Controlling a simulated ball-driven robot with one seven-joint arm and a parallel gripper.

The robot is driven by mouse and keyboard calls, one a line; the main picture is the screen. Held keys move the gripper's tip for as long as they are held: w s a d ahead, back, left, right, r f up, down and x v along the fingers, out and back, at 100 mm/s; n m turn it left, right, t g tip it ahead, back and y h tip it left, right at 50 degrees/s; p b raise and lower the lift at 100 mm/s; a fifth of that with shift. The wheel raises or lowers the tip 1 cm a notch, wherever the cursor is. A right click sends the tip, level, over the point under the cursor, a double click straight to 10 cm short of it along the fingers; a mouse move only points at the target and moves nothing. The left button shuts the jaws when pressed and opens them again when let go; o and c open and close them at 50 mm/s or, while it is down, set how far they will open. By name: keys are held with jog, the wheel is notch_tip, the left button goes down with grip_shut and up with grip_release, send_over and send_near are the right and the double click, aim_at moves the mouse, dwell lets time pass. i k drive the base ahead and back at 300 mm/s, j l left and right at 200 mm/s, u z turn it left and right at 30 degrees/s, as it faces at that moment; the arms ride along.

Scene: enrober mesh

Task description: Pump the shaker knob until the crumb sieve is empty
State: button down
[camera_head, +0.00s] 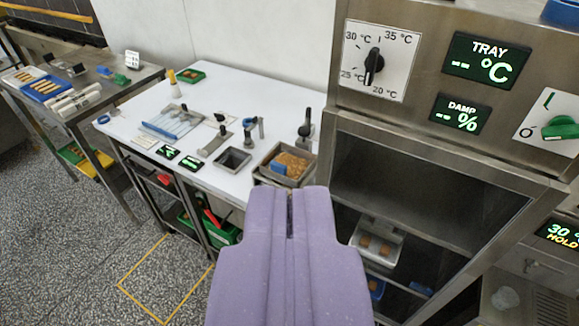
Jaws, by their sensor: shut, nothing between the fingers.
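My gripper (289,192) is purple and points away from me, its two fingers shut together with only a thin seam between them. It is empty and in front of the white table. Just beyond its tips stands a square metal container (264,172) with brown crumb-like material (293,162) and a blue piece (280,168) in it; it may be the crumb sieve. A dark-topped knob on an upright post (305,128) stands just behind it and may be the shaker knob. The gripper appears apart from both.
The white table (235,92) also holds an empty dark tray (233,160), small tools and a green tray (192,76). A steel cabinet (345,135) with a dial (374,66) and an open bay stands close on the right. The speckled floor at left is mostly clear.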

aim_at(304, 131)
jog(key=i+j, duration=0.2)
jog(key=i, duration=0.2)
jog(key=i+j, duration=0.25)
jog(key=i, duration=0.2)
jog(key=i+j, duration=0.2)
jog(key=i, duration=0.2)
jog(key=i+j, duration=0.2)
jog(key=i, duration=0.25)
jog(key=i+j, duration=0.25)
jog(key=i, duration=0.15)
jog(key=u, duration=0.05)
